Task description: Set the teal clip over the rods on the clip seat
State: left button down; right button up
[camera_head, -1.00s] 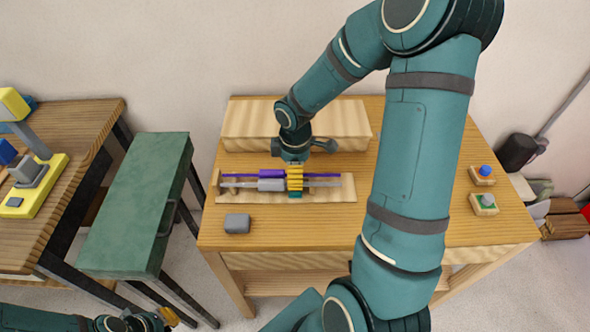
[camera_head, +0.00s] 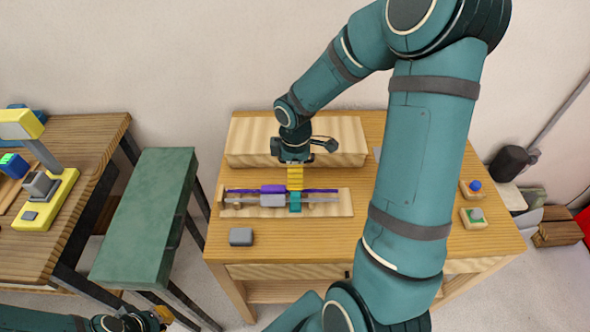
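The teal clip (camera_head: 295,202) sits across the rods, right of a grey block (camera_head: 272,200) and a purple block (camera_head: 272,189). A thin purple rod (camera_head: 322,190) and a grey rod (camera_head: 325,200) lie side by side along a pale wooden base (camera_head: 335,209). The seat under the clip is hidden. My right gripper (camera_head: 295,188), with yellow fingers, points down just behind and above the clip; its fingers look clear of it. Their spacing cannot be made out. My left gripper (camera_head: 163,314) is at the bottom left edge, far from the rods, its fingers mostly unclear.
A long wooden block (camera_head: 345,135) stands behind the rods. A small grey block (camera_head: 241,236) lies at the front left of the table (camera_head: 300,240). Two button boxes (camera_head: 473,218) stand at the right. A green bench (camera_head: 145,215) is to the left.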

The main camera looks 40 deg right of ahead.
jog(key=shift+r+p, duration=0.8)
jog(key=shift+r, duration=0.4)
